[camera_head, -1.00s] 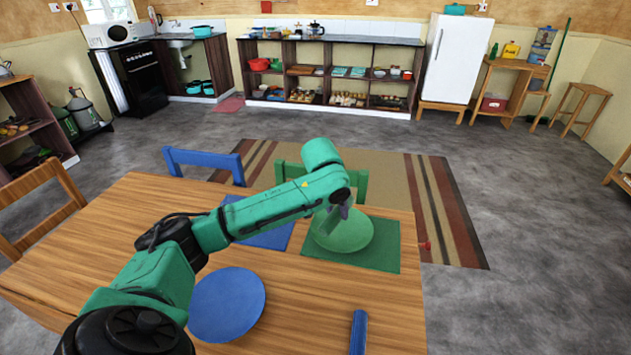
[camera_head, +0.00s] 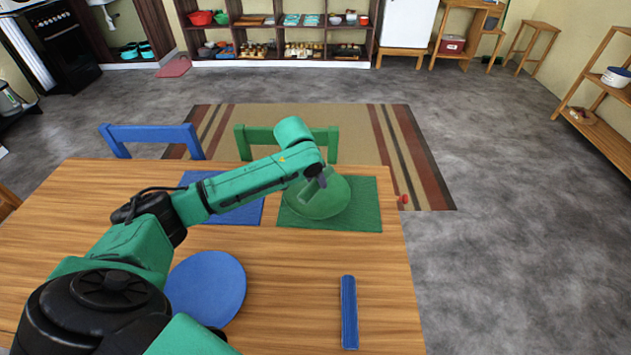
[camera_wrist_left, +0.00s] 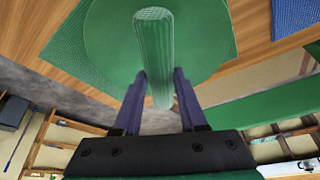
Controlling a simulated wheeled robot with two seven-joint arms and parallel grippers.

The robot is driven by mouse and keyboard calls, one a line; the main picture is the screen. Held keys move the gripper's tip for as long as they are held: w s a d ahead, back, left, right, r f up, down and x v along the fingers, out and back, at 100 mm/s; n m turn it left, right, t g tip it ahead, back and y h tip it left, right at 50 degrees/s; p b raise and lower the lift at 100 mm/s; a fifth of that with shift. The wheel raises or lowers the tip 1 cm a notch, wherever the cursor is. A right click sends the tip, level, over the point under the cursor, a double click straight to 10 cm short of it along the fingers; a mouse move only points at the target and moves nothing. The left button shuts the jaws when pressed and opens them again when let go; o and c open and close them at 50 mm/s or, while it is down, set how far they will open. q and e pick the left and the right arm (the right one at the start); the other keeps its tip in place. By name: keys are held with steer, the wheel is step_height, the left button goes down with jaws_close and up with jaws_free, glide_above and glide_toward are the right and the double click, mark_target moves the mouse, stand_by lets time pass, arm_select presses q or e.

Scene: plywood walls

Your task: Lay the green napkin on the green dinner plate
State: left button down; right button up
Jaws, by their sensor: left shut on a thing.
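The green napkin (camera_wrist_left: 154,45) is a rolled, ribbed green bar. My left gripper (camera_wrist_left: 160,76) is shut on it, with a dark finger on each side. The green dinner plate (camera_head: 335,203) lies on a green placemat (camera_head: 365,215) at the far right of the table. My left gripper (camera_head: 321,180) is over this plate in the head view, and the napkin is hard to tell from the plate there. In the wrist view the plate (camera_wrist_left: 105,45) is behind the napkin; I cannot tell whether they touch. My right gripper is not in view.
A blue plate (camera_head: 207,287) lies near the front of the wooden table (camera_head: 290,290), and a rolled blue napkin (camera_head: 348,312) lies to its right. A blue placemat (camera_head: 240,210) is left of the green one. Green (camera_head: 245,143) and blue (camera_head: 150,136) chairs stand behind the table.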

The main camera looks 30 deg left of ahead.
arm_select(q)
steer(key=shift+f, duration=0.4)
steer(key=shift+f+b, duration=0.35)
steer(key=shift+f, duration=0.35)
steer(key=shift+f, duration=0.25)
steer(key=shift+c, duration=1.9)
jaws_free()
steer(key=shift+f, duration=0.1)
steer(key=v, duration=1.4)
steer(key=shift+s+r, duration=0.2)
steer(key=shift+r, duration=0.05)
